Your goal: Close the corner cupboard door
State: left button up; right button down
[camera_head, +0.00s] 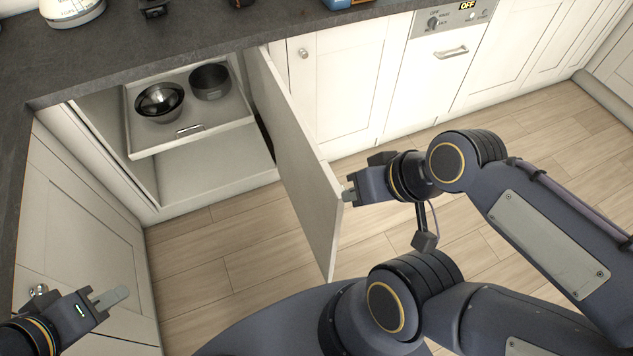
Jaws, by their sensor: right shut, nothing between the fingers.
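The corner cupboard door (295,160) stands open, swung out from the cabinet and seen nearly edge-on. The open corner cupboard (205,178) shows a shelf (195,141) with a metal bowl (159,100) and a dark pot (210,81) on it. My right gripper (349,195) is shut and empty, at the outer right side of the door near its free edge; its fingertips look close to or touching the door. My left gripper (112,297) is at the lower left, apart from the door, near a round knob; I cannot tell whether its fingers are apart.
The slate worktop (200,35) runs above, with a white kitchen scale (72,8) at its left. A white cabinet (345,75) and an appliance panel (450,18) stand right of the opening. Left cabinet doors (80,215) border it. Wooden floor (230,255) in front is clear.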

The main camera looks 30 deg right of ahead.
aim_at(314, 191)
jog(key=l+u, duration=0.1)
jog(key=l, duration=0.5)
jog(key=k+l+u, duration=0.15)
jog(key=l, duration=0.4)
jog(key=l+u, duration=0.1)
jog(key=l, duration=0.45)
jog(key=l+u, duration=0.2)
jog(key=l, duration=0.4)
